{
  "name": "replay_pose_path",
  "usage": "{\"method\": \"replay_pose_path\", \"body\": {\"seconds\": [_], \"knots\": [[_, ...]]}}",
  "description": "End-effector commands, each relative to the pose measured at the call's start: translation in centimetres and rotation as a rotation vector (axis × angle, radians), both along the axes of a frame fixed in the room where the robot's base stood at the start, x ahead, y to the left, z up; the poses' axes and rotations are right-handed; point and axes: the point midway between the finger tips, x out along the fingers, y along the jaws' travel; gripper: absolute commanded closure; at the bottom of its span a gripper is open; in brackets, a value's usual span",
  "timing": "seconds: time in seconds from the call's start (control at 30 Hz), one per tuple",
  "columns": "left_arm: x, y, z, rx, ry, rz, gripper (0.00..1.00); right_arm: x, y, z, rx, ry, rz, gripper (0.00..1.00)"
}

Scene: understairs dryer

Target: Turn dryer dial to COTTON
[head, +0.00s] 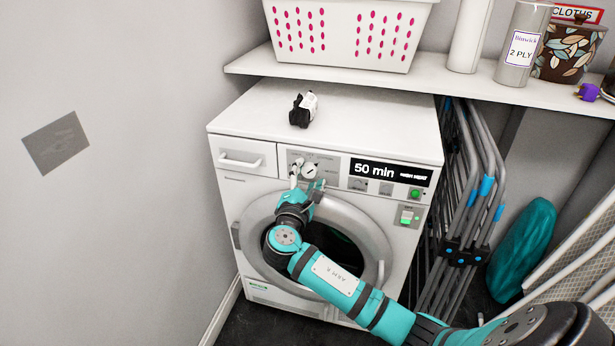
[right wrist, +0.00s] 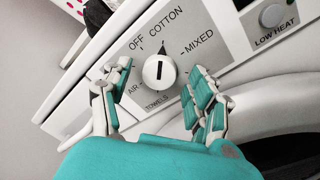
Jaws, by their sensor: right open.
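The dryer (head: 235,200) stands under a shelf, its display reading "50 min". Its round white dial (right wrist: 159,72) is clear in the right wrist view, with a dark bar upright in that picture. A dark pointed mark just above the dial points up towards the COTTON label (right wrist: 165,22), with OFF (right wrist: 136,43) to its left and MIXED (right wrist: 199,43) to its right. My right gripper (right wrist: 158,88) is open, its fingers on either side of the dial with gaps visible. In the head view the right gripper (head: 307,178) is at the dryer's control panel. My left gripper is not in view.
A small black and white object (head: 303,110) sits on the dryer top above the panel. The shelf (head: 430,72) above holds a white basket (head: 340,35) and containers. A folded rack (head: 468,200) stands at the right. A LOW HEAT button (right wrist: 271,15) lies right of the dial.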

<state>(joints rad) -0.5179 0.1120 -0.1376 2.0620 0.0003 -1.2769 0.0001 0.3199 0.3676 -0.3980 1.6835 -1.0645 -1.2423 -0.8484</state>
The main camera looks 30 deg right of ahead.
Motion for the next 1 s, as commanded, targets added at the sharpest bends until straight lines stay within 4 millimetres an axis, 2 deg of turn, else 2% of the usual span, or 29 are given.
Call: {"method": "replay_pose_path", "body": {"seconds": [0.53,0.7,1.0], "knots": [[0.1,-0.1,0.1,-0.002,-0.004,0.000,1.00,-6.9,7.4,-0.6,0.004,0.003,0.000,0.40],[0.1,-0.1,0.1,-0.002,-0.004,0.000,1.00,-7.8,8.3,-0.7,0.003,0.002,0.000,0.40],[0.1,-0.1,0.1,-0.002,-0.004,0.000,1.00,-7.9,8.4,-0.6,0.002,0.002,-0.001,0.40]]}}
